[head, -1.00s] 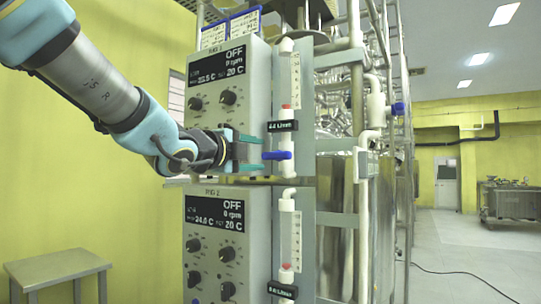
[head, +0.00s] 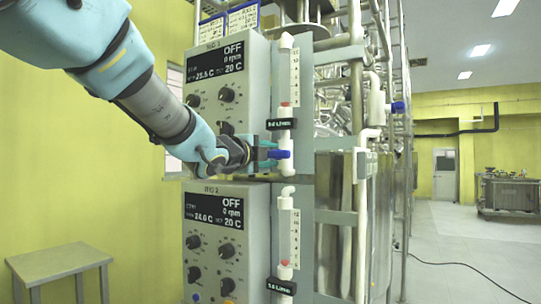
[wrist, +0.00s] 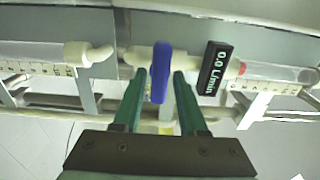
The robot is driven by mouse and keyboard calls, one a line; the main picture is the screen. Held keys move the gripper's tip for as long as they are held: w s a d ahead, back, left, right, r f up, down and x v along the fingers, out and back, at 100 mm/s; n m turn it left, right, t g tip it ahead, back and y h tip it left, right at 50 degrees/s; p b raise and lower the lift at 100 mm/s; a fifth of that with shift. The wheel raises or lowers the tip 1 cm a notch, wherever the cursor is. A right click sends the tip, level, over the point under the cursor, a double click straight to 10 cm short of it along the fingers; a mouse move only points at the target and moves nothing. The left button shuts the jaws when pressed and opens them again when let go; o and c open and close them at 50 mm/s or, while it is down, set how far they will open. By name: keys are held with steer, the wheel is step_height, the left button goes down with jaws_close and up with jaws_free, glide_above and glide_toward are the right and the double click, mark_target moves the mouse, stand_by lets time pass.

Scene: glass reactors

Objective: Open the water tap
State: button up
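The water tap is a blue lever handle (head: 279,154) on a white vertical pipe at the edge of the upper rig. In the wrist view the blue handle (wrist: 161,72) stands between my two green fingers. My gripper (head: 266,153) is at the handle, to its left in the head view. In the wrist view my gripper (wrist: 160,85) is open around the handle, with narrow gaps visible on both sides. The flow display (wrist: 215,68) beside the handle reads 0.0 L/min. The handle's far end is hard to see in the head view.
The upper control box (head: 233,85) and lower control box (head: 213,230), both reading OFF, stand close to my arm. A second flow display (head: 282,287) is on the lower pipe. A metal frame (head: 356,150) rises to the right. A small table (head: 60,262) stands lower left.

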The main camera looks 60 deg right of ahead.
jaws_close()
steer(key=shift+n, duration=0.3)
steer(key=n, duration=0.3)
steer(key=shift+w, duration=0.1)
steer(key=n, duration=0.9)
steer(key=shift+p, duration=0.4)
steer(key=shift+n+p, duration=0.35)
steer(key=shift+n, duration=1.85)
